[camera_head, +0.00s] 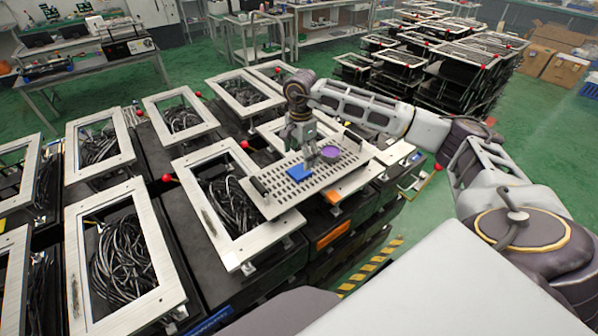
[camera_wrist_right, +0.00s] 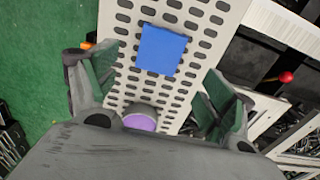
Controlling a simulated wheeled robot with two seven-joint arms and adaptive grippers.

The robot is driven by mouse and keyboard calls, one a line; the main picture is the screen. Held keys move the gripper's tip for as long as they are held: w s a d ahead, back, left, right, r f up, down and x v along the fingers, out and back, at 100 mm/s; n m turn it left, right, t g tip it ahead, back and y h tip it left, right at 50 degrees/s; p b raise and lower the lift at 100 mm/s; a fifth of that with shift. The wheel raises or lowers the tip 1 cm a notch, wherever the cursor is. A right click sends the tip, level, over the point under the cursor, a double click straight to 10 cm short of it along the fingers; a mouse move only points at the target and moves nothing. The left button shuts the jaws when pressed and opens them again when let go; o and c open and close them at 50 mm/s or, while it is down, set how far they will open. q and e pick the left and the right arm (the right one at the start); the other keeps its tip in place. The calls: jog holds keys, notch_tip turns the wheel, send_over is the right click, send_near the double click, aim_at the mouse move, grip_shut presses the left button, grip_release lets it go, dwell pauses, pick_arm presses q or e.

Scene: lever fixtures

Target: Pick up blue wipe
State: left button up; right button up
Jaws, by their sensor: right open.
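The blue wipe (camera_head: 299,172) is a small flat blue square lying on a perforated metal plate (camera_head: 335,181). In the right wrist view the blue wipe (camera_wrist_right: 161,50) lies ahead of my fingers, near the middle of the plate's width. My right gripper (camera_head: 303,158) hangs over the plate, close above and behind the wipe. A purple round thing (camera_head: 330,152) sits on the plate to the right of the gripper. My left gripper is not in view.
The plate rests on black fixtures with metal frames. Neighbouring frames (camera_head: 128,262) hold bundles of black cables. Red ball-ended levers (camera_head: 244,144) stick up between them. Yellow and black floor tape (camera_head: 372,267) and open green floor (camera_head: 425,225) lie to the right.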

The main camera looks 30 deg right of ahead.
aim_at(299, 172)
jog(key=shift+f, duration=0.15)
jog(key=shift+d+f+p, duration=0.3)
jog(key=shift+f+p, duration=0.1)
jog(key=shift+f, duration=0.35)
jog(key=f, duration=0.2)
jog(key=shift+d+f+p, duration=0.2)
jog(key=shift+f+p, duration=0.1)
jog(key=shift+p, duration=0.1)
jog(key=shift+f, duration=0.5)
jog(key=c, duration=0.8)
